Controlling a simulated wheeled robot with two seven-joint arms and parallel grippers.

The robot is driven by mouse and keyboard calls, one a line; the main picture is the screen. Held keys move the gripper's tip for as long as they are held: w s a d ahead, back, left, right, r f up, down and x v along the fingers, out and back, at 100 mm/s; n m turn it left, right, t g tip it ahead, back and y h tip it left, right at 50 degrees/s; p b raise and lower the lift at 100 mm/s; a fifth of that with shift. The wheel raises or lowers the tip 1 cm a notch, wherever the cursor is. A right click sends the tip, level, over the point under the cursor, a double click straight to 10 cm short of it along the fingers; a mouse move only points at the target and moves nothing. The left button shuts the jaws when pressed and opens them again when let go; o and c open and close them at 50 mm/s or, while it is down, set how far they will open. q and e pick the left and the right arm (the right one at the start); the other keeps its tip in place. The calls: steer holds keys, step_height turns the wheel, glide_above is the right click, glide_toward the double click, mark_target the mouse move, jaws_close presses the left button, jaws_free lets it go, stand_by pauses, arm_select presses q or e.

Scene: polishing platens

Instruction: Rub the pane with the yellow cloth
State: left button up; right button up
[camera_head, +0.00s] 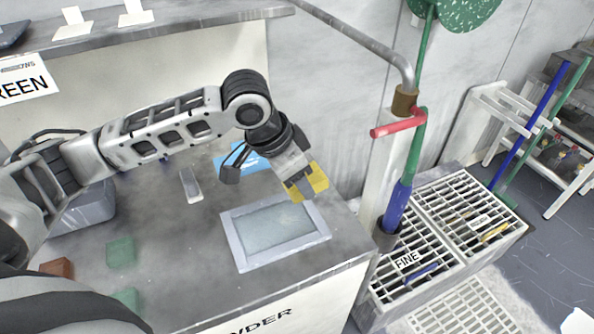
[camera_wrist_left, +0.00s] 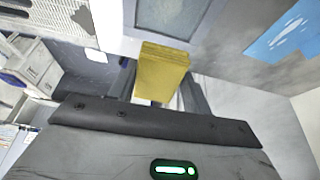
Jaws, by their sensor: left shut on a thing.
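The pane (camera_head: 274,226) is a pale grey-green glass sheet in a light frame, lying flat on the grey bench. Part of it also shows at the top of the left wrist view (camera_wrist_left: 172,14). My left gripper (camera_head: 302,188) is above the pane's far right edge, shut on the yellow cloth (camera_head: 319,178). The cloth is a folded, block-like pad. In the left wrist view the cloth (camera_wrist_left: 163,68) sits between the two fingers. I cannot tell whether it touches the frame. My right gripper is not in view.
On the bench are a blue sheet (camera_head: 243,159), a small whitish block (camera_head: 191,185), green blocks (camera_head: 121,252) and a brown block (camera_head: 57,268). A pipe with a red lever (camera_head: 398,126) stands at the right. Beyond the bench edge is a grated rack labelled FINE (camera_head: 408,259).

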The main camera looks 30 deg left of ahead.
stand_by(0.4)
arm_select(q)
steer(key=shift+s+a+f+g+y, duration=0.1)
steer(key=shift+f+g+y, duration=0.45)
steer(key=shift+g, duration=0.25)
steer(key=shift+r, duration=0.1)
steer(key=shift+s, duration=0.1)
